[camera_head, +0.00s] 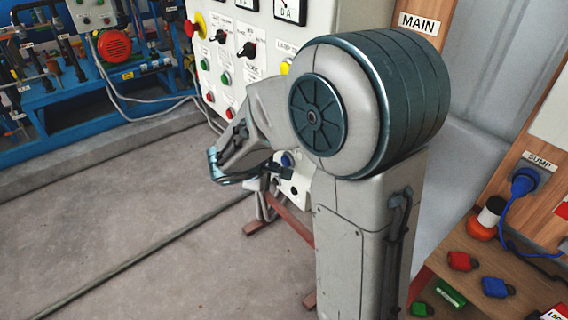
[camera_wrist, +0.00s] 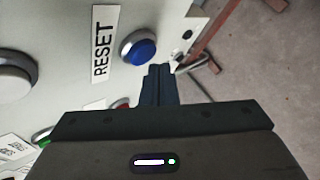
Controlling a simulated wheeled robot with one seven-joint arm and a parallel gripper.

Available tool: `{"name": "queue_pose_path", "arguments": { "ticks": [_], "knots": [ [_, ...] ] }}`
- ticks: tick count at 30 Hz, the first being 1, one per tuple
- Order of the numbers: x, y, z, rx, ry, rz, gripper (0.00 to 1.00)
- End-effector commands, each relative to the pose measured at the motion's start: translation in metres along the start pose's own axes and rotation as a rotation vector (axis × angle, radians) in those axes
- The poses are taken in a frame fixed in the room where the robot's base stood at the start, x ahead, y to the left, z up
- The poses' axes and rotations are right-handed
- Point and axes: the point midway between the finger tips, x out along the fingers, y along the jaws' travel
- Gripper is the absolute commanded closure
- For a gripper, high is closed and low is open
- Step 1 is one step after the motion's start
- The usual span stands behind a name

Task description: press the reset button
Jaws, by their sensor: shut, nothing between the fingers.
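The reset button is a blue domed button in a metal ring (camera_wrist: 139,50), beside a white label reading RESET (camera_wrist: 105,43) in the wrist view. In the head view the blue button (camera_head: 287,159) shows small on the low part of the panel, partly behind my arm. My gripper is shut and empty, with its fingertips (camera_wrist: 158,70) just below and right of the blue button in the wrist view. In the head view my gripper (camera_head: 278,172) points right toward the panel, close to the button. I cannot tell whether it touches the panel.
The pale control panel (camera_head: 262,62) carries several switches and coloured buttons. Red stand legs (camera_head: 290,222) are below. A wooden bench (camera_head: 500,262) holds padlocks at right.

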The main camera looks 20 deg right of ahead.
Motion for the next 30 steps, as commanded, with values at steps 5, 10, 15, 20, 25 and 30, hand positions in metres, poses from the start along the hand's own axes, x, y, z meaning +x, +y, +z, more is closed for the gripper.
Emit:
{"name": "queue_pose_path", "arguments": {
  "ticks": [5,10,15,20,25,30],
  "knots": [
    [-0.001,-0.001,-0.001,0.000,0.000,0.000,1.00],
    [-0.002,-0.001,-0.002,-0.001,0.001,0.000,1.00],
    [-0.011,-0.009,-0.009,-0.002,0.003,0.001,1.00],
    [-0.022,-0.017,-0.018,-0.003,0.004,0.002,1.00],
    [-0.032,-0.024,-0.025,-0.002,0.002,0.001,1.00],
    [-0.036,-0.026,-0.026,-0.001,0.001,0.000,1.00]
  ]
}}
